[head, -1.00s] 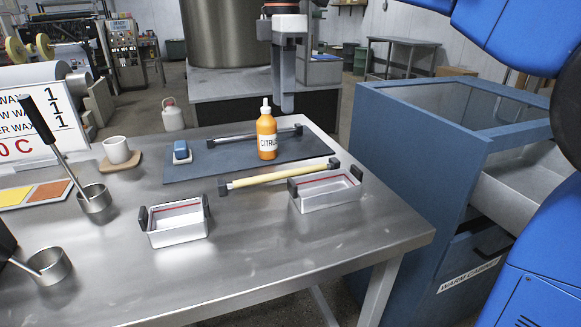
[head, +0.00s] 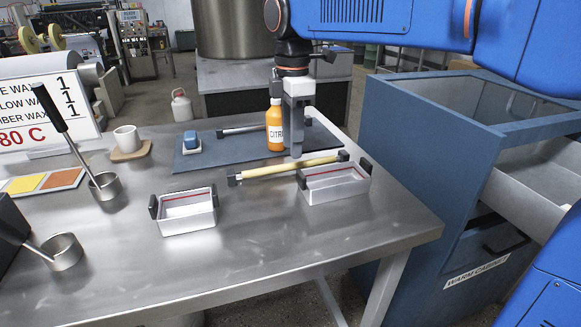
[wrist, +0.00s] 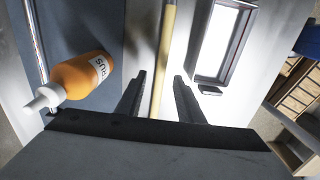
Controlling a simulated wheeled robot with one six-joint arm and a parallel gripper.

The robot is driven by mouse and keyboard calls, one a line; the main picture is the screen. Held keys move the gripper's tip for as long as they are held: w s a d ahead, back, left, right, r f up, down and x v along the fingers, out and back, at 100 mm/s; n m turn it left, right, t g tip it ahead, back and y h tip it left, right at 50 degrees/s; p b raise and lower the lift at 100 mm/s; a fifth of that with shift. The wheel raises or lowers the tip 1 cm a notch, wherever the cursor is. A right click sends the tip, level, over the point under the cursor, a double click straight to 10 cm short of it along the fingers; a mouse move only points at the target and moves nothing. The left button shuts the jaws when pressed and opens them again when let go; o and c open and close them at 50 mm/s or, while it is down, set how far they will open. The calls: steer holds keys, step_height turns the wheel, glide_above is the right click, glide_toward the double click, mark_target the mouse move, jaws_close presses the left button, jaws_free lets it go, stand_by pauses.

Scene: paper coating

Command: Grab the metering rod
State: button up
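A pale yellow rod (head: 275,171) with dark end blocks lies on the steel table, its right part close behind the right-hand metal tray. It also shows in the wrist view (wrist: 164,50). A thinner metal rod (head: 237,129) lies on the dark mat, partly hidden by the orange bottle; its edge shows in the wrist view (wrist: 34,40). I cannot tell by label which is the metering rod. My gripper (head: 296,155) points down above the yellow rod. In the wrist view my gripper (wrist: 160,78) is open and empty, its fingers either side of the yellow rod's line.
The orange citrus bottle (head: 275,125) stands on the mat (head: 215,151), close left of my gripper. The right tray (head: 335,187) and left tray (head: 186,220) stand in front. A blue block (head: 191,142), white cup (head: 127,138) and ladles (head: 105,188) are left.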

mark_target(290, 167)
steer(key=f, duration=0.5)
steer(key=shift+s+a, duration=0.15)
steer(key=shift+s, duration=0.05)
jaws_close()
